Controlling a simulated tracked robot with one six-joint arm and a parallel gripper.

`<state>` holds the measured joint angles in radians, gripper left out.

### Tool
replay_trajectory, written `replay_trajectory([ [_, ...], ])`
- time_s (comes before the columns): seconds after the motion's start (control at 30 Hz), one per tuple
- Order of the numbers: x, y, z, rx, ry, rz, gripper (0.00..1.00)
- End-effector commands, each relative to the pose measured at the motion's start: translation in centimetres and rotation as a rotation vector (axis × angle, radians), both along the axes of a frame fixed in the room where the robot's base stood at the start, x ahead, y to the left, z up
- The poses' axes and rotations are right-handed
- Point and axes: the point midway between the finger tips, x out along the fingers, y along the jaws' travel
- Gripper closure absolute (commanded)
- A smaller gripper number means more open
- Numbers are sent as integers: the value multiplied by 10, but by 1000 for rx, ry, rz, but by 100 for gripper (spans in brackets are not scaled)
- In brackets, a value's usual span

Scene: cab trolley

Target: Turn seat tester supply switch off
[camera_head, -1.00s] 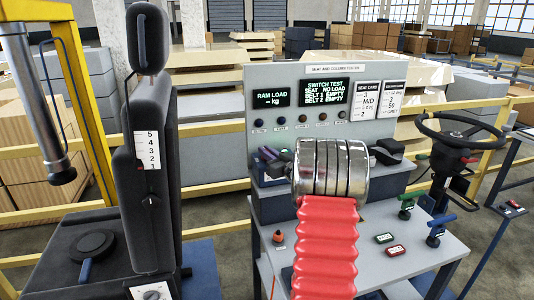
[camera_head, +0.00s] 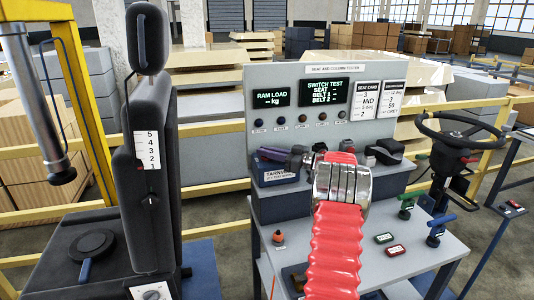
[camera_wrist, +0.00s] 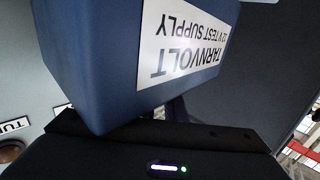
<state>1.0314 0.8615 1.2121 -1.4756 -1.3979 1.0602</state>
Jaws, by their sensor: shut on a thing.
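The test supply (camera_head: 278,172) is a blue box labelled TARNVOLT on the tester's shelf, left of my silver wrist. In the wrist view the supply (camera_wrist: 95,60) fills the upper left, its label upside down. My dark gripper (camera_head: 301,157) is at the supply's right side. Its black body (camera_wrist: 165,150) crosses the bottom of the wrist view, close to the box, with a small lit strip and green dot. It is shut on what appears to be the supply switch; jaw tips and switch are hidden. The tester's switch display (camera_head: 324,92) shows dashes after SEAT, BELT 1 and BELT 2.
The RAM LOAD display (camera_head: 270,96) is lit. A black seat (camera_head: 150,190) stands left and a steering wheel (camera_head: 462,135) right. Green (camera_head: 383,238) and red (camera_head: 395,250) labelled blocks lie on the grey table, with green and blue clamps (camera_head: 438,230) along its right edge.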

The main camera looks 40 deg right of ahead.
Motion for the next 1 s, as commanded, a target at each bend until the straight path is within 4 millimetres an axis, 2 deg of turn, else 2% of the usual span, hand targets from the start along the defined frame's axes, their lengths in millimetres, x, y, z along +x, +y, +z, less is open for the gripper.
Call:
replay_trajectory([
  [0.5,0,0,-1,0,0,177,100],
  [1.0,0,1,0,1,-1,213,100],
])
